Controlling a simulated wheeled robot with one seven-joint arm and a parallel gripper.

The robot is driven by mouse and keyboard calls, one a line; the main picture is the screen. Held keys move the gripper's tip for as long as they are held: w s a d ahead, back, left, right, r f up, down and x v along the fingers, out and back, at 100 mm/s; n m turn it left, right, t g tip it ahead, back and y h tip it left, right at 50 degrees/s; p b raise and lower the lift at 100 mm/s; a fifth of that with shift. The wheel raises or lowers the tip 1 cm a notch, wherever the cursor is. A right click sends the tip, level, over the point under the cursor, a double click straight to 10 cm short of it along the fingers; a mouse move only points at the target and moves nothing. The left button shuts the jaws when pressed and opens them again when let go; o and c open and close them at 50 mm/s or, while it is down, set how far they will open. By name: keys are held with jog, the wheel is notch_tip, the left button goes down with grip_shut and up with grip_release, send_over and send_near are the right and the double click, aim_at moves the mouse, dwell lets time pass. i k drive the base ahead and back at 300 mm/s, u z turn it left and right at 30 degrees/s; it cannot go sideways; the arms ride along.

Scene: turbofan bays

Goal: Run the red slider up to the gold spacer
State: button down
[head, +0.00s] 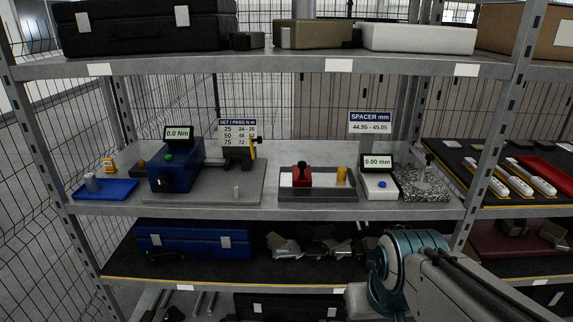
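The red slider (301,175) is a small red block with a dark top piece. It sits near the left end of a grey shallow tray (318,193) with a pale floor, on the middle shelf. The gold spacer (341,173) is a short upright cylinder toward the tray's right end. A clear gap of pale floor separates slider and spacer. My arm enters at the lower right, below and in front of the shelf, well apart from the tray. My gripper itself cannot be made out in the head view.
Right of the tray stand a gauge reading 0.00 mm (378,163) and a speckled block (424,185). Left are a blue torque tester (174,170) and a blue tray (105,189). The upper shelf's edge (270,67) overhangs. A SPACER card (370,122) reads 44.95 - 45.05.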

aim_at(302, 177)
jog(key=i, duration=1.45)
